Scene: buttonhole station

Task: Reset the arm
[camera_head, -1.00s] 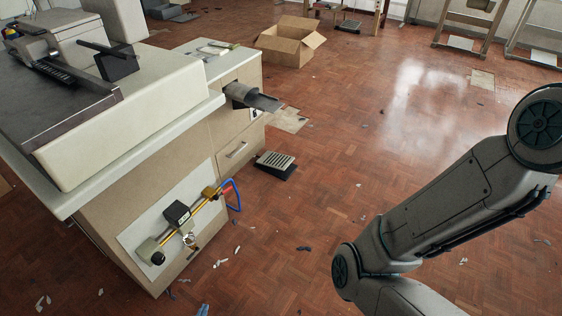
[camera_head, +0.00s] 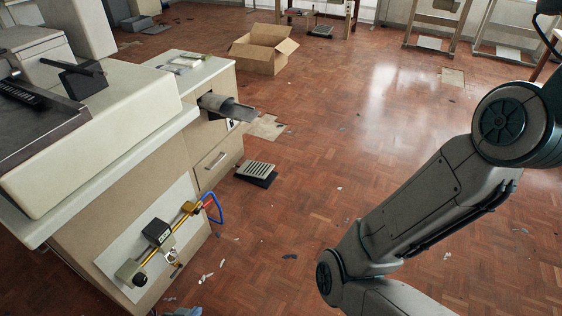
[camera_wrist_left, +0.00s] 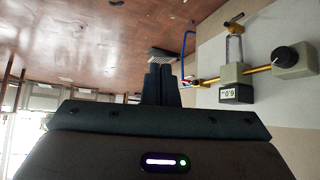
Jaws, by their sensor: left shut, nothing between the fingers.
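My left gripper (camera_wrist_left: 161,84) shows in the left wrist view with its two dark fingers together and nothing between them. It points away from the camera, over the floor and beside the cabinet's side panel. In the head view one of my arms (camera_head: 420,205) comes in from the right edge and bends down toward the bottom. No gripper shows at its visible end, which leaves the frame. My right gripper is not seen in either view.
A cabinet (camera_head: 215,170) with a machine (camera_head: 110,130) on top stands at the left. Its side carries gauge and pipe fittings (camera_head: 158,232) with a blue hose (camera_head: 217,208). A pedal (camera_head: 257,172) and an open cardboard box (camera_head: 262,50) sit on the floor. The middle floor is mostly clear.

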